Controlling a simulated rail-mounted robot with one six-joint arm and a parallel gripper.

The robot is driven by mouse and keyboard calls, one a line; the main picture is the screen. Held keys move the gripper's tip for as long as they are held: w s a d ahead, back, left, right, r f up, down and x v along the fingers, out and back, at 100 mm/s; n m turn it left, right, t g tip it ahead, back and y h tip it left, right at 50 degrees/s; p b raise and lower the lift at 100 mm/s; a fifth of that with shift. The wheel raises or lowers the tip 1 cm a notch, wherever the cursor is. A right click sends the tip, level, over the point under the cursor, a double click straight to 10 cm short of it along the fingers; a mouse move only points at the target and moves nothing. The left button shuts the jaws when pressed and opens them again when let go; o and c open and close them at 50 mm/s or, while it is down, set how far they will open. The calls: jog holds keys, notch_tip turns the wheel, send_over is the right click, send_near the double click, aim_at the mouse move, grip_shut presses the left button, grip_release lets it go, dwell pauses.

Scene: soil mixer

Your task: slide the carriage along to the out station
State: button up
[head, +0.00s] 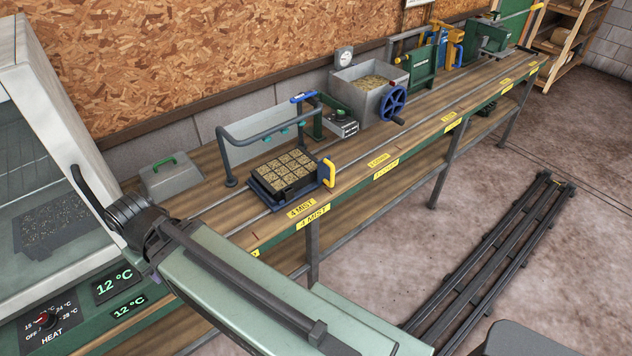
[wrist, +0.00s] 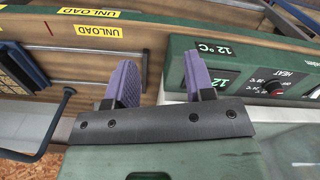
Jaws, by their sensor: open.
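The carriage (head: 328,174) is the blue base with an upright yellow handle. It carries a black tray (head: 285,180) of soil-filled cells and sits on the bench rails at the yellow "4 MIST" label (head: 301,209). My gripper (wrist: 160,80) shows in the wrist view with two purple fingers apart and nothing between them. It is over the bench near the yellow "UNLOAD" label (wrist: 86,30) and the green heater panel (wrist: 225,65). In the head view my arm's wrist end is left of the carriage, well apart from it, and the fingers are hidden.
A grey bar frame (head: 265,130) stands behind the carriage. A hopper with a blue handwheel (head: 393,103) and other stations stand farther along to the right. A glass-fronted heated case (head: 50,170) is at the left. A lidded grey box (head: 170,178) stands on the bench near it.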

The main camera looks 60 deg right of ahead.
dwell(0.4)
jog(key=shift+d+f, duration=0.2)
jog(key=shift+c, duration=0.7)
jog(key=m+t+h+b, duration=0.2)
jog(key=t+b, duration=1.6)
jog(key=b, duration=1)
send_near(333, 169)
jog(key=shift+n, duration=0.4)
jog(key=w, duration=0.3)
jog(key=w+d+f, duration=0.1)
jog(key=w, duration=0.6)
jog(key=shift+w+d+f, duration=0.25)
jog(key=shift+d, duration=0.1)
